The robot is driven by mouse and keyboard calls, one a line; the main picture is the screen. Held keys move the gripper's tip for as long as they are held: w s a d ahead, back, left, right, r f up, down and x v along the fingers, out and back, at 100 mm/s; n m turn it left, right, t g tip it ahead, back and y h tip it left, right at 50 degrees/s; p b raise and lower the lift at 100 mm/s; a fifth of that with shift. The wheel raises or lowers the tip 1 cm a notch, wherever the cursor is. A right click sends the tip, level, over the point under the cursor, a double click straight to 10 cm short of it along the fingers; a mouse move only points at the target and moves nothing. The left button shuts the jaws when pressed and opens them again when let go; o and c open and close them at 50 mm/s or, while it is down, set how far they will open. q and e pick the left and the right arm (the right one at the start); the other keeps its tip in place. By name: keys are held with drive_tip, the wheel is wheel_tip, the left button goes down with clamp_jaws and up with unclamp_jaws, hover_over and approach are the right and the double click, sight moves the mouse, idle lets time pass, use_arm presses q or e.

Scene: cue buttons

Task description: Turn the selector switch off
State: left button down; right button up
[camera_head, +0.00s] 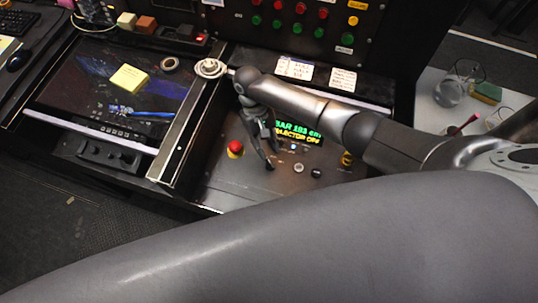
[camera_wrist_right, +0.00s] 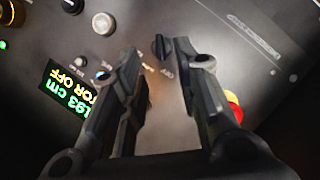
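The selector switch (camera_wrist_right: 160,47) is a small black knob on the dark panel, with lettering that looks like "OFF" beside it. In the right wrist view it shows just beyond and between the fingertips of my right gripper (camera_wrist_right: 162,62). The fingers are apart with nothing held; I cannot tell if one touches the knob. In the head view my right gripper (camera_head: 271,159) points down at the panel and seems to hide the switch. A small display (camera_head: 298,132) shows green and yellow text; its lower line appears to read "SELECTOR OFF". My left gripper is not in view.
A red-topped button (camera_head: 235,149) sits left of the gripper. Small knobs (camera_head: 316,173) and a yellow-black control (camera_head: 347,158) lie to its right. Behind rises an upright panel with several red and green buttons. A screen (camera_head: 75,85) with a yellow note pad lies left.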

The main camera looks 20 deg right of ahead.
drive_tip(key=v, duration=0.5)
idle(0.5)
